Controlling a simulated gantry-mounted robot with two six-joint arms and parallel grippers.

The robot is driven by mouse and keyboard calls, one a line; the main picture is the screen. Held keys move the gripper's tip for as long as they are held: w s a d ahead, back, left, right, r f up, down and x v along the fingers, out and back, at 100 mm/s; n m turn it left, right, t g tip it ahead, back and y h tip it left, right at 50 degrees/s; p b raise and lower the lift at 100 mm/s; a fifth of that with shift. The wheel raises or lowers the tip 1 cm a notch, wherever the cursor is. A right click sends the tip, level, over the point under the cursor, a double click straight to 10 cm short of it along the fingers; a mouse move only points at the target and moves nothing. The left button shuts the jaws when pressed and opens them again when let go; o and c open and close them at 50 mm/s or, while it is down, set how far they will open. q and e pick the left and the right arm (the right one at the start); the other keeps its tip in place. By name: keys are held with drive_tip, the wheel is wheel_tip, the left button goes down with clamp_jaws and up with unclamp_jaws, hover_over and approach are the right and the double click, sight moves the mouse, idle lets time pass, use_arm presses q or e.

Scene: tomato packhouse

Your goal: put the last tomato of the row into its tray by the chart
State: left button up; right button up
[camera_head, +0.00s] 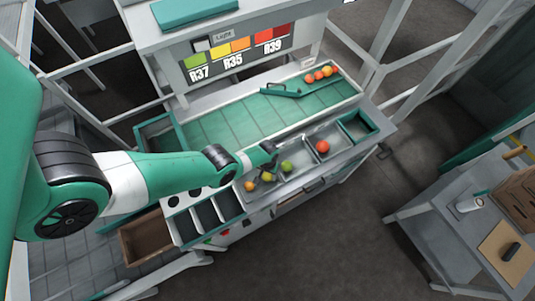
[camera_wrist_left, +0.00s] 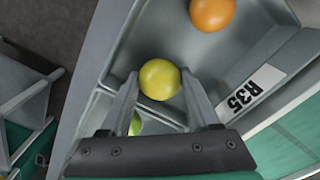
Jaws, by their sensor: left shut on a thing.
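My left gripper (camera_head: 266,172) is shut on a yellow tomato (camera_wrist_left: 160,79), which also shows in the head view (camera_head: 268,177). The gripper holds it over the tray labelled R35 (camera_wrist_left: 243,97); whether it touches the tray floor I cannot tell. An orange tomato (camera_wrist_left: 212,12) lies in that same tray, apart from the held one. A green tomato (camera_head: 287,166) sits in the adjoining compartment, and a red tomato (camera_head: 323,146) in the one farther right. The colour chart (camera_head: 237,50) shows R37 by green, R35 by yellow and orange, R39 by red. My right gripper is not in view.
Several orange-red tomatoes (camera_head: 319,75) stand at the far right of the green belt (camera_head: 235,122), behind a green bar (camera_head: 281,90). Empty grey bins (camera_head: 207,216) are at the front left. A side table (camera_head: 455,234) stands at right, across clear floor.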

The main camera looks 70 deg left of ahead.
use_arm(q)
drive_tip(key=shift+f, duration=0.15)
drive_tip(key=o, duration=1)
drive_tip(key=c, duration=0.3)
drive_tip(key=shift+c, duration=0.2)
wheel_tip(320, 180, up, 7)
drive_tip(key=p, duration=0.7)
